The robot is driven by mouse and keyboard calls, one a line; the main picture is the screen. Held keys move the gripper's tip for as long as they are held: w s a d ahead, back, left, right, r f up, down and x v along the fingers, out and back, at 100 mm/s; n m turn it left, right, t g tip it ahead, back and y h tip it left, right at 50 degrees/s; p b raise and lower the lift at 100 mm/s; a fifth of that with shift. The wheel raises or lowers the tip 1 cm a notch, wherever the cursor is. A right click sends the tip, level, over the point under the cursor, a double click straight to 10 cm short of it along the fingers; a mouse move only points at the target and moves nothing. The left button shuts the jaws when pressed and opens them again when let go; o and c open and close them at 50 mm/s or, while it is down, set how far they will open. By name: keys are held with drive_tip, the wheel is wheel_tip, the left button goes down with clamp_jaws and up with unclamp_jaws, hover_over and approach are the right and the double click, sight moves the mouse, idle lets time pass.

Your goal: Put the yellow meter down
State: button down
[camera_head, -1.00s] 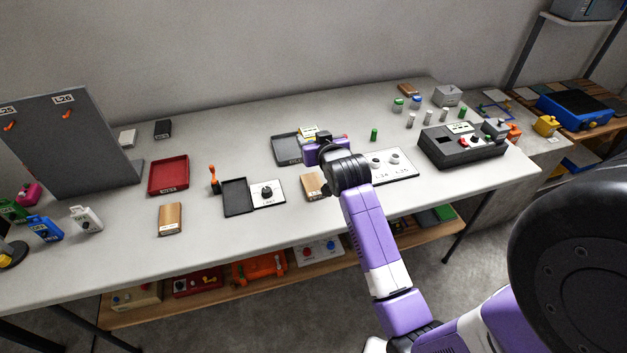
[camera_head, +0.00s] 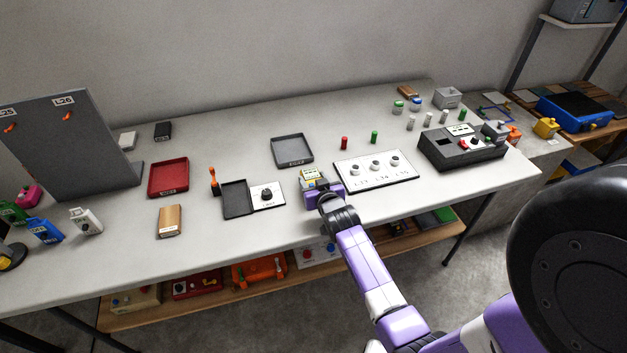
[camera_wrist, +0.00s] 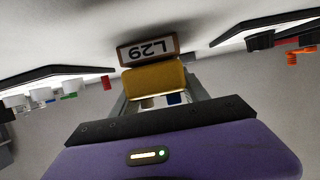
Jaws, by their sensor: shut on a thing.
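The yellow meter (camera_head: 311,174) is in my gripper (camera_head: 318,190), at the table's front middle in the head view. In the wrist view the meter's yellow body (camera_wrist: 152,80) sits between the fingers of my gripper (camera_wrist: 158,100). Whether the meter touches this block, or the table, I cannot tell. My gripper hides the lower part of the meter in the head view.
A dark grey tray (camera_head: 292,150) lies empty behind my gripper. A white panel with several round sockets (camera_head: 376,168) lies to the right. A white panel with a black knob (camera_head: 267,195) and a black tray (camera_head: 237,199) lie to the left. A tan block (camera_head: 170,221) is farther left.

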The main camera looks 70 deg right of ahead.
drive_tip(key=shift+f, duration=0.15)
drive_tip(key=c, duration=0.6)
unclamp_jaws()
